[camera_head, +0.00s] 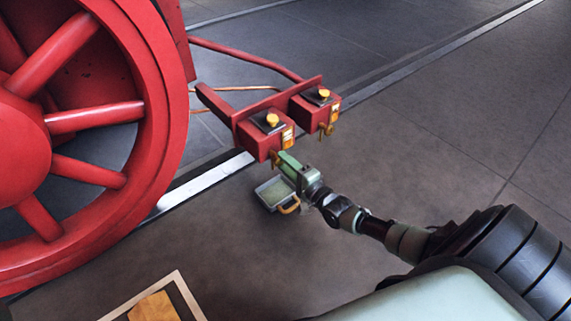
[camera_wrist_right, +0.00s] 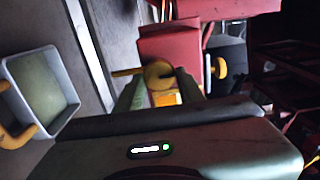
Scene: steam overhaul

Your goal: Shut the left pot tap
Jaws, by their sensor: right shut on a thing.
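The left pot (camera_head: 260,136) is a red box with a dark lid and a yellow knob. Its brass tap (camera_head: 274,158) hangs at its lower front. My right gripper (camera_head: 288,165) is at this tap. In the right wrist view, the tap (camera_wrist_right: 156,74) sits between the green fingers of my right gripper (camera_wrist_right: 158,85), its handle pointing left in the picture. The gripper is shut on the tap. The fingers partly hide the tap in the head view. My left gripper is not in view.
The right pot (camera_head: 315,107) with its own brass tap (camera_head: 326,130) is close beside the left one. A grey tray (camera_head: 265,203) with a yellow handle is below my right gripper. A large red wheel (camera_head: 150,105) stands left. The floor at right is clear.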

